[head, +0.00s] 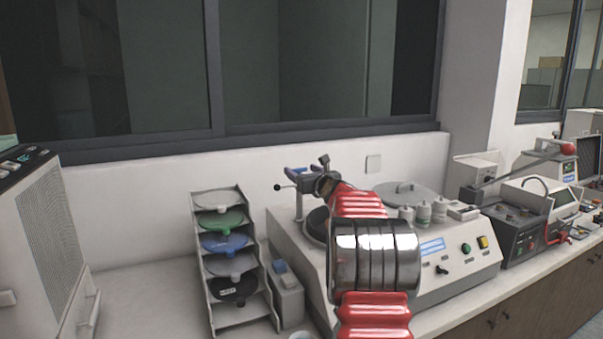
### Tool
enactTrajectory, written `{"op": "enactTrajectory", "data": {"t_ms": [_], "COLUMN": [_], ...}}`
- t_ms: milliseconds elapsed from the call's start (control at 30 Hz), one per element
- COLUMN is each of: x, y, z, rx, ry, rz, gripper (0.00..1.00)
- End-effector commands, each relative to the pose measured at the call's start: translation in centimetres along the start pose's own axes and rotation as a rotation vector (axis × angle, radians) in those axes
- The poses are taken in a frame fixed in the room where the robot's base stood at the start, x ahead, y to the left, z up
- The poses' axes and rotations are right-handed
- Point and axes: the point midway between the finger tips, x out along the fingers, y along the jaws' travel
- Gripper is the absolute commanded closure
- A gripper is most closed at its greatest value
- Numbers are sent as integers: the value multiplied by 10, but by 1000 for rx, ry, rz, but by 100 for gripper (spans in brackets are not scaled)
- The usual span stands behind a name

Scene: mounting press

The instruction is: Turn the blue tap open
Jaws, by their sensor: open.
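A small blue part, which looks like the blue tap (293,171), shows at the top of the mounting press (428,271), just left of the end of my arm. A thin metal lever with a black ball end sticks out to the left below it. My gripper (318,182) is open and is very close to the blue part; I cannot tell if they touch. My red and silver arm covers the middle of the press and part of the gripper, so its fingertips are hard to make out.
A rack (213,289) of coloured discs stands left of the press, with a small grey box (287,296) between. A round lid (405,194) and several white bottles sit on the press. Another instrument (515,234) stands at right. The wall is close behind.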

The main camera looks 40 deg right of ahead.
Motion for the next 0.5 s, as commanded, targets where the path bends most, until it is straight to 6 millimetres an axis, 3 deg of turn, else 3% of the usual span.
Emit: {"op": "enactTrajectory", "data": {"t_ms": [500], "x": [0], "y": [1], "z": [0], "rx": [0], "ry": [0], "rz": [1], "gripper": [69]}}
